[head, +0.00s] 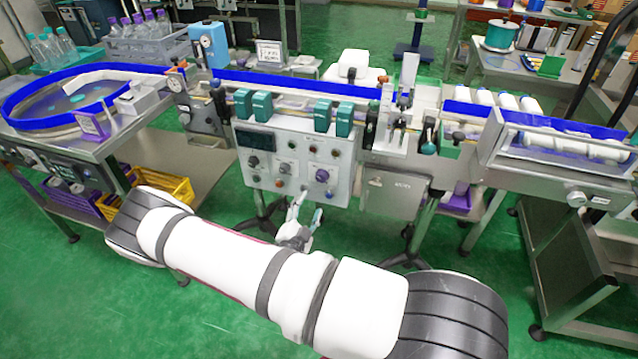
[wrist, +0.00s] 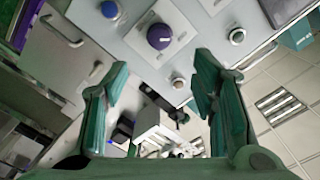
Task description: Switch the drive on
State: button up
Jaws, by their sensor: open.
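The grey control panel (head: 293,160) stands on the front of the machine, with a dark display (head: 255,140) at its upper left and several knobs and buttons. A purple rotary knob (head: 322,175) is at its lower right; in the wrist view the purple knob (wrist: 160,36) sits on a white plate. No label is legible, so I cannot tell which control is the drive's. My gripper (head: 303,209) is open and empty, apart from the panel's lower edge.
A grey cabinet (head: 395,195) adjoins the panel on the right. Teal blocks (head: 262,104) line the conveyor above. A yellow crate (head: 165,187) sits on a low shelf at left.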

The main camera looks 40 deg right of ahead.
aim_at(321, 179)
jog(key=x, duration=1.2)
jog(key=shift+c, duration=0.4)
jog(key=c, duration=1.1)
